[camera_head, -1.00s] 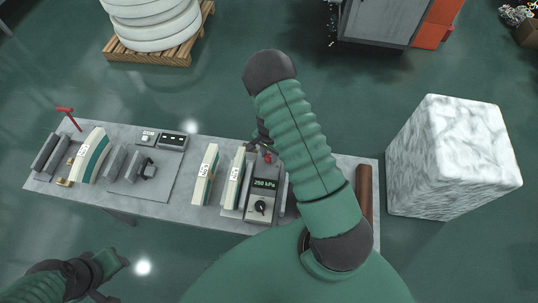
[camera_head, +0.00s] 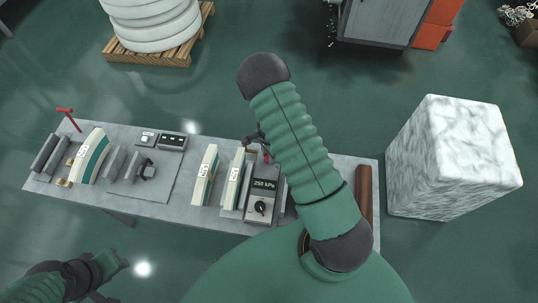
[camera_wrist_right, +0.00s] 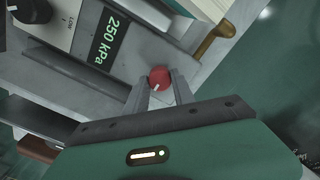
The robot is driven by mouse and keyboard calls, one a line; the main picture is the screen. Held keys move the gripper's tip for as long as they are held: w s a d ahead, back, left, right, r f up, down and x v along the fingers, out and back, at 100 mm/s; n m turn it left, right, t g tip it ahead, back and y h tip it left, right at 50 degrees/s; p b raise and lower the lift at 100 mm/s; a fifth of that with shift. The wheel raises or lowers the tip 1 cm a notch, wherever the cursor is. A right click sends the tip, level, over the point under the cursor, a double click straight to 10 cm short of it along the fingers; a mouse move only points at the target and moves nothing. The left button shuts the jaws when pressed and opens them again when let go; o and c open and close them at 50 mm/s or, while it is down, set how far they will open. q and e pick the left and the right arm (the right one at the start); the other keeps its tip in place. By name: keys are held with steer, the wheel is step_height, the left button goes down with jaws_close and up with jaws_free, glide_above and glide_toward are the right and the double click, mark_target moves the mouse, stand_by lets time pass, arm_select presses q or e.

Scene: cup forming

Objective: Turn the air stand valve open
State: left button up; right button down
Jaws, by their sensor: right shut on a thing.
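The air stand (camera_head: 262,207) is a grey box on the bench with a green display reading 250 kPa and a black dial. Its red valve knob (camera_wrist_right: 159,78), with a white mark, sits beyond the display in the right wrist view. My right gripper (camera_wrist_right: 157,88) is shut on the red knob, with one finger on each side. In the head view my right arm covers most of this gripper, and only a little red (camera_head: 267,155) shows beside it. My left gripper (camera_head: 114,279) is open and empty, low at the left, away from the bench.
The grey bench (camera_head: 185,212) also bears curved cream-and-green pieces (camera_head: 206,174), a small control box (camera_head: 173,142) and a red-handled lever (camera_head: 67,115). A brown roll (camera_head: 364,190) lies at its right end. A marbled white block (camera_head: 455,155) stands to the right.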

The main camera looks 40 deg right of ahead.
steer(key=shift+a+f, duration=0.1)
steer(key=shift+a, duration=0.05)
steer(key=c, duration=1.5)
jaws_free()
steer(key=o, duration=0.4)
steer(key=shift+w, duration=0.1)
steer(key=shift+o, duration=0.2)
step_height(320, 180, up, 17)
steer(key=b, duration=0.1)
steer(key=shift+f, duration=0.15)
